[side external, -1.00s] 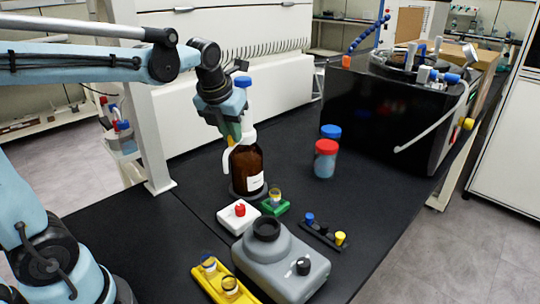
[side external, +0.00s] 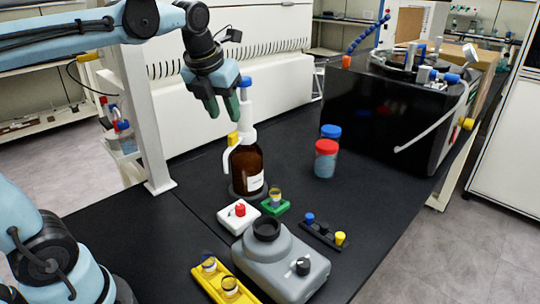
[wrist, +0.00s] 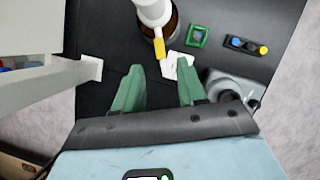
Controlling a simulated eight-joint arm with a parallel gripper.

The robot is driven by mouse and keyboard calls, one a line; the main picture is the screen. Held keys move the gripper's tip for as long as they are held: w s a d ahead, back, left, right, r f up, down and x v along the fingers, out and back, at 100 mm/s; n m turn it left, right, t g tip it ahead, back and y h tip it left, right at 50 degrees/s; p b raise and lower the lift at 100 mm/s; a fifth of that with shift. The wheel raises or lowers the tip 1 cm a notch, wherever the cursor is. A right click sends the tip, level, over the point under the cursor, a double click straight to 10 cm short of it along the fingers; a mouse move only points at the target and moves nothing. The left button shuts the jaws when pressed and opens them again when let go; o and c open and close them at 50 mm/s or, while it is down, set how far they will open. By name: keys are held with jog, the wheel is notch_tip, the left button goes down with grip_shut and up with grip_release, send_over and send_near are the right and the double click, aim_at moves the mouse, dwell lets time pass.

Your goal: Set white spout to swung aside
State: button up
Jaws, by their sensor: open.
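A brown bottle (side external: 247,168) with a white dispenser top (side external: 246,112) and a blue cap (side external: 243,82) stands upright on the black bench. The white spout (side external: 227,158) curves down on the bottle's left side in the side view. A yellow piece (side external: 233,139) shows at the spout, and also in the wrist view (wrist: 159,48), pointing toward my gripper. My gripper (side external: 222,113) is open and empty, above and left of the spout, apart from it. In the wrist view, the gap between its green fingers (wrist: 160,72) lies just short of the yellow piece; the dispenser top (wrist: 152,10) is cut off.
A white box with a red knob (side external: 238,215), a green holder (side external: 276,206), a grey device (side external: 280,262) and a yellow rack (side external: 222,283) stand in front of the bottle. Red- and blue-lidded jars (side external: 326,160) stand right. A white post (side external: 151,140) rises left.

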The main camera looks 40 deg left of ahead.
jog(key=v, duration=0.5)
jog(key=shift+s+r, duration=0.1)
jog(key=shift+r, duration=0.05)
jog(key=c, duration=0.4)
jog(key=w+n, duration=0.1)
jog(key=n, duration=0.1)
jog(key=w+d+n+g, duration=0.1)
jog(key=n, duration=0.1)
jog(key=w+d+r+n+g, duration=0.1)
jog(key=w+n, duration=0.1)
jog(key=shift+w+d+n, duration=0.1)
jog(key=shift+d+n, duration=0.15)
jog(key=shift+n, duration=0.05)
grip_shut()
jog(key=w+d+f+n+g+y, duration=0.2)
jog(key=w+d+n+g, duration=0.25)
jog(key=n, duration=0.65)
jog(key=shift+t, duration=0.35)
jog(key=shift+s+a+f, duration=0.5)
jog(key=shift+a+f, duration=0.55)
jog(key=shift+f, duration=0.45)
jog(key=shift+s+a+f, duration=0.5)
jog(key=shift+a+f, duration=0.5)
jog(key=shift+f, duration=0.5)
jog(key=shift+s+a+f, duration=0.5)
jog(key=shift+a+f, duration=0.55)
jog(key=shift+f, duration=0.4)
